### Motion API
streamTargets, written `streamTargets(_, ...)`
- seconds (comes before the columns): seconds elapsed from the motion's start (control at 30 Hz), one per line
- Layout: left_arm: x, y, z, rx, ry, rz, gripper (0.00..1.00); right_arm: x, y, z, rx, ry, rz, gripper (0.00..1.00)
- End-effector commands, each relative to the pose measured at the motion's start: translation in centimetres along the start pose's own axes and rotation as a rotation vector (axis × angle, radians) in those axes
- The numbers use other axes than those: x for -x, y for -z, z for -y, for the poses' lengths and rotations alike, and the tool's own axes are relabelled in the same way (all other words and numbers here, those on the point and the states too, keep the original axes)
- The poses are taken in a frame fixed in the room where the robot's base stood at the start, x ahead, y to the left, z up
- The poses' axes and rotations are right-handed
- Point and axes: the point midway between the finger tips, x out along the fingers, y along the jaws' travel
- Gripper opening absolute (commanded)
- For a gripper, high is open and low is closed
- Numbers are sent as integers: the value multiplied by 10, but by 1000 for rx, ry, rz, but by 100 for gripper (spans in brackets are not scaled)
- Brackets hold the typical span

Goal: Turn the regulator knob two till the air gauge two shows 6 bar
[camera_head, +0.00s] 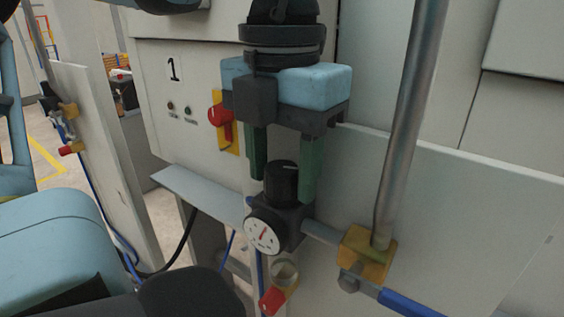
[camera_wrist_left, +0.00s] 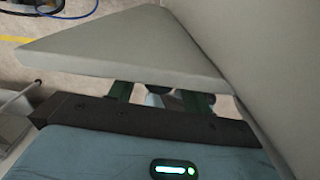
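The black regulator knob (camera_head: 281,184) stands upright on a dark regulator body on the grey rail. A round white air gauge (camera_head: 262,234) with a red needle faces front below it; its numbers are too small to read. My left gripper (camera_head: 284,182) points down from above, its two green fingers spread to either side of the knob. I cannot tell whether either finger touches it. In the left wrist view the green fingers (camera_wrist_left: 157,95) stand apart, with the knob not clearly visible. My right gripper is not in view.
A metal pipe (camera_head: 411,120) rises from a brass fitting (camera_head: 366,258) right of the regulator. A red-handled valve (camera_head: 272,299) hangs below the gauge. A red switch on a yellow plate (camera_head: 224,118) is on the panel behind. A white panel (camera_head: 460,210) stands close behind at right.

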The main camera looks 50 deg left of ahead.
Motion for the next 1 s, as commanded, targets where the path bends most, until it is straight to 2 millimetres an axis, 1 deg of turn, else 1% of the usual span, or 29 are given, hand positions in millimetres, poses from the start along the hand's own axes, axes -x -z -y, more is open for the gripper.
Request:
streamTargets(0.27, 0, 0, 0, 1, 0, 0, 55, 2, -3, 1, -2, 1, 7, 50)
streamTargets(0.37, 3, 0, 0, 1, 0, 1, 55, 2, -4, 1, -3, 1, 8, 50)
streamTargets(0.47, 12, 0, 0, 2, 1, 2, 55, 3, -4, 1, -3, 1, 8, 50)
streamTargets(0.7, 51, 0, 0, 2, 1, 5, 55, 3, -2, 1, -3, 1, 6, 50)
streamTargets(0.8, 64, 0, 0, 2, 2, 3, 55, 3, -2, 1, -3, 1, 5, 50)
streamTargets(0.9, 73, 0, 0, 2, 0, 2, 55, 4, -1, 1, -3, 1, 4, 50)
streamTargets(1.0, 77, 0, 0, 1, 0, 0, 55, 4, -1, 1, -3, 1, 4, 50)
